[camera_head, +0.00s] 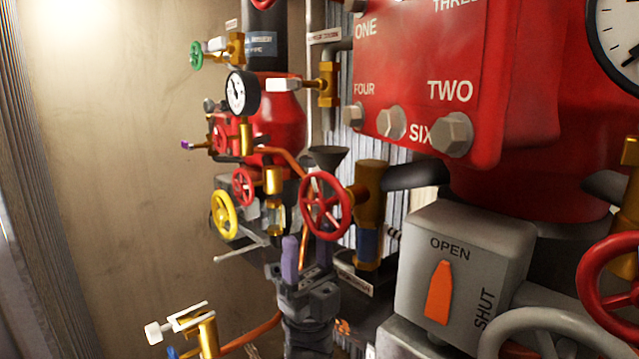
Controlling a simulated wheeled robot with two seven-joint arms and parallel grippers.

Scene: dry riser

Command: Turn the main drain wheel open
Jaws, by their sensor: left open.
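A red spoked handwheel (325,205) sits on a brass valve (369,195) in the middle of the view. It looks like the main drain wheel, but the small tag below the valve is too small to read, so I cannot be sure. My left gripper (307,243) is just below this wheel, with its fingers pointing up. The fingers are apart, with one left of the wheel's lower rim and the other near or behind it. I cannot tell whether they touch the rim. Nothing shows held between them. My right gripper is out of view.
A red box with bolts (440,75) overhangs at upper right. A grey OPEN/SHUT box (462,262) with an orange pointer stands right. Yellow (224,214) and small red (243,186) wheels sit left. A brass fitting (207,335) is low left. The beige wall at left is clear.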

